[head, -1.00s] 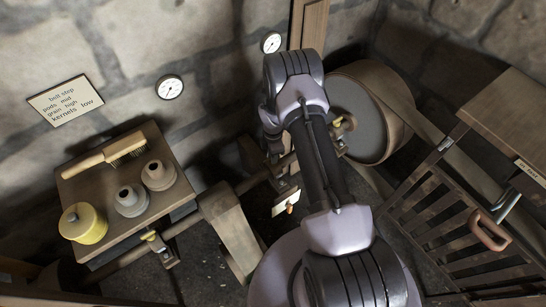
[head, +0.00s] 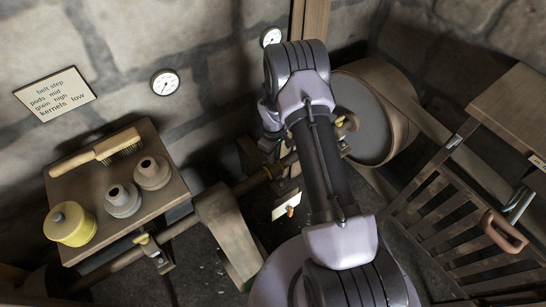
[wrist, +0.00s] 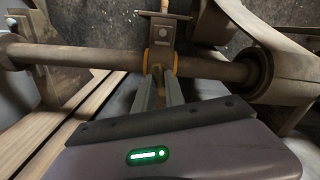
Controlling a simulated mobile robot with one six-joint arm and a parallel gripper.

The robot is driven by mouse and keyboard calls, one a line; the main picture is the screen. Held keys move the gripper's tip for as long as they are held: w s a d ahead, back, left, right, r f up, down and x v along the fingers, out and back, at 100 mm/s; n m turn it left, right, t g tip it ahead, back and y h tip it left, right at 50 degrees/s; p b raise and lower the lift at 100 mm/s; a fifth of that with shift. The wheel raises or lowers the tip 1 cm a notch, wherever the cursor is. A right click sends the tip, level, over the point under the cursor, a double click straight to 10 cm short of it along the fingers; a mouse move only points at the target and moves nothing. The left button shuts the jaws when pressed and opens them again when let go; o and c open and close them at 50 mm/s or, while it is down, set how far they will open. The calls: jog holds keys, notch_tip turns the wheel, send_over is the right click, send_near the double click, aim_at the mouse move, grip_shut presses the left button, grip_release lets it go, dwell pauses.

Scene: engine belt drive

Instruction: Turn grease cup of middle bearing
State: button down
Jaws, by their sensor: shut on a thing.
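In the wrist view my gripper (wrist: 159,84) is shut on the grease cup (wrist: 158,68), at the near side of the middle bearing (wrist: 162,38). Only a small brownish-yellow part of the cup shows between the fingertips. Orange-yellow rings sit on the shaft (wrist: 85,56) on both sides of the bearing. In the head view the shaft (head: 247,184) runs from lower left to upper right, and my arm hides the gripper and most of the middle bearing. Other bearings with yellow cups show at the left (head: 141,239) and right (head: 341,121).
A small table (head: 172,207) holds a brush (head: 95,154), a yellow tin (head: 70,224) and two grey pots. A large pulley with a belt (head: 362,120) stands behind my arm. A slatted gate (head: 440,225) is at the right. A small tag (head: 286,205) hangs below the shaft.

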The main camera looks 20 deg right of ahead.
jog(key=m+b, duration=0.2)
jog(key=m, duration=0.4)
jog(key=m+b, duration=0.2)
jog(key=m, duration=0.4)
jog(key=shift+m, duration=0.4)
jog(key=m+b, duration=0.2)
jog(key=m, duration=0.2)
jog(key=shift+m, duration=0.3)
jog(key=m+b, duration=0.1)
jog(key=m, duration=0.3)
jog(key=shift+m, duration=0.3)
jog(key=c, duration=1.4)
grip_release()
jog(key=shift+r, duration=0.1)
notch_tip(320, 180, up, 17)
jog(key=p, duration=0.6)
jog(key=shift+r, duration=0.15)
